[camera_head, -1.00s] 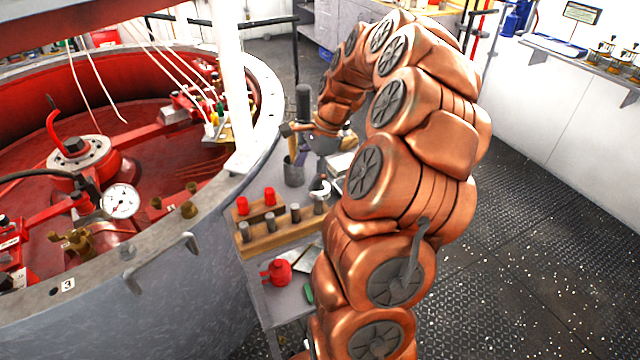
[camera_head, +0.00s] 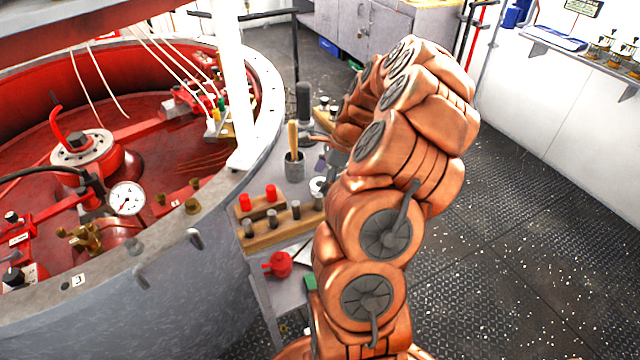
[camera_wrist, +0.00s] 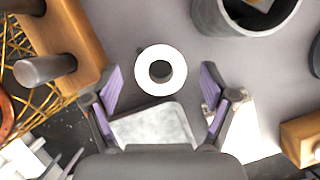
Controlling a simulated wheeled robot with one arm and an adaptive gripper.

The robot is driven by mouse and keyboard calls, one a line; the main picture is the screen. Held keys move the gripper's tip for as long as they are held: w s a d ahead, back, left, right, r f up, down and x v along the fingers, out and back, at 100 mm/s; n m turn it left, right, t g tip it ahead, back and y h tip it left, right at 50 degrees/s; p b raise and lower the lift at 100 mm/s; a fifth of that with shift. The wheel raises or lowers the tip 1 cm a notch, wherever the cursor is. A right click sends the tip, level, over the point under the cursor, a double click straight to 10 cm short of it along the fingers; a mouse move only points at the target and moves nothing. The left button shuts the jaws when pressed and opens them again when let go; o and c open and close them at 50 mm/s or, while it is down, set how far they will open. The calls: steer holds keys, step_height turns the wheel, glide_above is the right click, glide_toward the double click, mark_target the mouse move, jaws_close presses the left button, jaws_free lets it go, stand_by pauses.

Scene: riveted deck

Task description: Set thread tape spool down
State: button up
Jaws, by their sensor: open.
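The thread tape spool is a white ring with a dark centre (camera_wrist: 148,61). In the wrist view it lies flat on the grey bench top (camera_wrist: 120,35), just beyond my fingertips and roughly midway between them. It also shows small in the head view (camera_head: 317,184), partly hidden beside my arm. My gripper (camera_wrist: 162,100) is open, with a purple-padded finger on each side and nothing between the pads that I can see touching them. In the head view my gripper is mostly hidden behind my arm.
A wooden block with pegs (camera_wrist: 82,45) stands left of the spool, and a grey cup (camera_wrist: 243,18) stands at upper right. A pale flat plate (camera_wrist: 155,130) lies below the spool. A red pot (camera_head: 278,265) sits near the bench's front, beside the large round tank (camera_head: 165,290).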

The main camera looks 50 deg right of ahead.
steer(key=shift+x, duration=0.8)
steer(key=c, duration=1.1)
steer(key=shift+r, duration=0.15)
